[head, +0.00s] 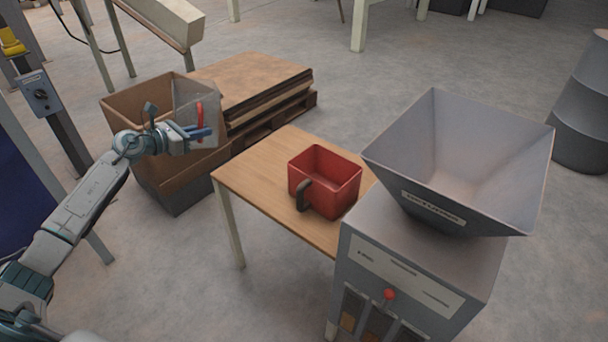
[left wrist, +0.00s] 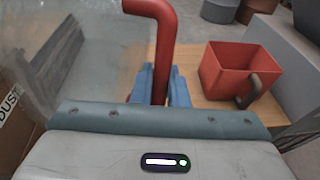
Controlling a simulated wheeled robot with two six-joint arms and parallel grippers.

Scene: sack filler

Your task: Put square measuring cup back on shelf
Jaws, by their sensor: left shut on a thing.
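A clear, square-sided measuring cup (head: 188,98) with a red handle (head: 200,118) is held up at the left of the head view. My left gripper (head: 203,132) has its blue fingers shut on this handle. In the left wrist view the red handle (left wrist: 161,50) stands between the blue fingers, and the cup's clear wall (left wrist: 95,60) fills the left side. The cup is in the air, in front of an open cardboard bin as seen from the head. I cannot make out a shelf. My right gripper is not in view.
A red square tub (head: 325,182) with a dark handle stands on the wooden table (head: 262,170). A grey hopper machine (head: 410,260) stands at the right. The cardboard bin (head: 160,165) and a pallet stack (head: 250,85) are behind the arm. Floor is clear in front of the table.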

